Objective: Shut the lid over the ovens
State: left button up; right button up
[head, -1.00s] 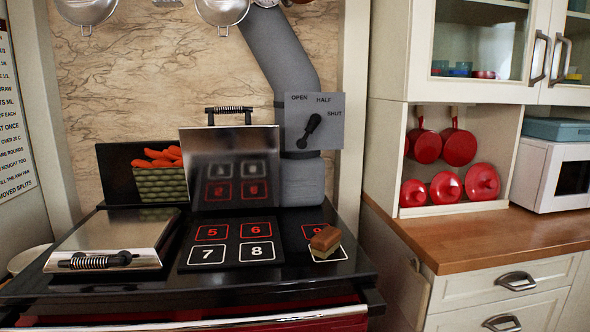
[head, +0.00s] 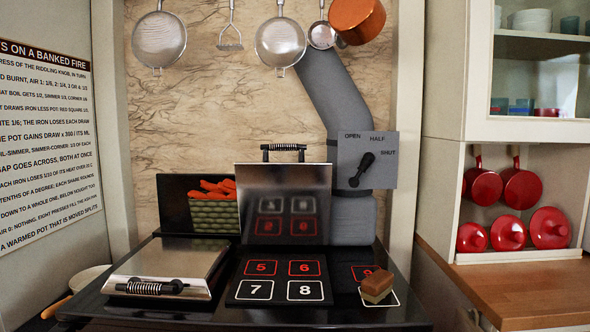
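A range cooker (head: 345,318) with a black top stands in front of me in the head view. Its right lid (head: 310,189) is raised upright, with a coiled handle (head: 283,147) at its top edge. Its shiny underside reflects the numbered squares. The hot plate (head: 277,278) in front of it is uncovered, with squares 5, 6, 7 and 8. The left lid (head: 165,262) lies flat and shut, with its coiled handle (head: 150,287) at the front. Neither gripper is in view.
A brown and cream block (head: 377,287) sits right of the hot plate on a marked square. A basket of carrots (head: 213,209) stands behind the left lid. A flue damper plate (head: 383,172) with a lever is right of the raised lid. Sieves (head: 160,40) hang above.

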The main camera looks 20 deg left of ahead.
aim_at(279, 203)
jog(key=j+z, duration=0.15)
jog(key=z, duration=0.45)
jog(key=j+z, duration=0.25)
jog(key=k+j+z, duration=0.15)
jog(key=j+z, duration=0.15)
jog(key=k+j+z, duration=0.1)
jog(key=j, duration=0.3)
jog(key=k+j, duration=0.15)
jog(key=j, duration=0.25)
jog(key=k+j+z, duration=0.15)
jog(key=j, duration=0.25)
jog(key=k+j, duration=0.15)
jog(key=j, duration=0.25)
jog(key=z, duration=0.05)
